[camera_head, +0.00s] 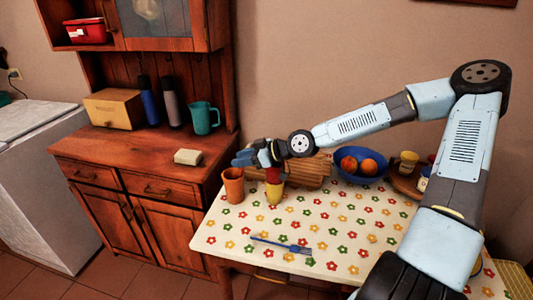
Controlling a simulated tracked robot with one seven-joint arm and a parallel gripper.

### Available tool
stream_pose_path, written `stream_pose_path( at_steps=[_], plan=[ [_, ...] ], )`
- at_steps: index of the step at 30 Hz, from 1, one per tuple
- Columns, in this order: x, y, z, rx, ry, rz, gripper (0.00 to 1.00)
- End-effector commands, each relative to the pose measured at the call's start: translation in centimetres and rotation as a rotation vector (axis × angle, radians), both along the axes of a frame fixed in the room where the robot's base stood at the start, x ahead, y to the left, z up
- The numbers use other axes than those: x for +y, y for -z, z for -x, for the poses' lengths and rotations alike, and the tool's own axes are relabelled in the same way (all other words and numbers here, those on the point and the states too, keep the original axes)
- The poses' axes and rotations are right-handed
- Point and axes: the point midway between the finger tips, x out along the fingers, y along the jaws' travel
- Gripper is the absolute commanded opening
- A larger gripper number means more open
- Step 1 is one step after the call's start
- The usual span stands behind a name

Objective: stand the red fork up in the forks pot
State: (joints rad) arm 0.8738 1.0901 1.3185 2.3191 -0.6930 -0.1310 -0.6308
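My gripper (268,158) is over the back left part of the table, just above a yellow pot (275,192). A red piece (273,175), which looks like part of the red fork, shows between my gripper and the yellow pot's rim. I cannot tell whether it is held or how far it reaches into the pot. The fingers are too small and overlapped to read as open or shut. A terracotta pot (233,187) stands just left of the yellow one. No label shows which is the forks pot. A blue fork (282,245) lies flat near the table's front.
The flowered tablecloth (335,225) is mostly clear at its middle. A wooden board or rack (312,172), a blue bowl (362,177) of orange fruit and small jars (408,163) stand behind. A wooden cabinet (150,165) with a teal jug (204,118) is at left.

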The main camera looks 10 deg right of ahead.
Motion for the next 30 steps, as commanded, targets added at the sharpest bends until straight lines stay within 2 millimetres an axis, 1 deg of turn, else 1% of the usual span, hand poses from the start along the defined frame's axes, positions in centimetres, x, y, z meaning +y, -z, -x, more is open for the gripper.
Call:
stream_pose_path(
  at_steps=[1, 21, 25, 30],
  plan=[
    [-0.7, -0.2, 0.1, 0.0, 0.004, -0.001, 0.38],
    [-8.2, -3.4, 2.7, 0.0, 0.004, -0.001, 0.38],
    [-9.4, -4.0, 3.0, 0.001, 0.004, -0.001, 0.38],
    [-10.4, -4.4, 3.4, 0.001, 0.003, 0.0, 0.38]
  ],
)
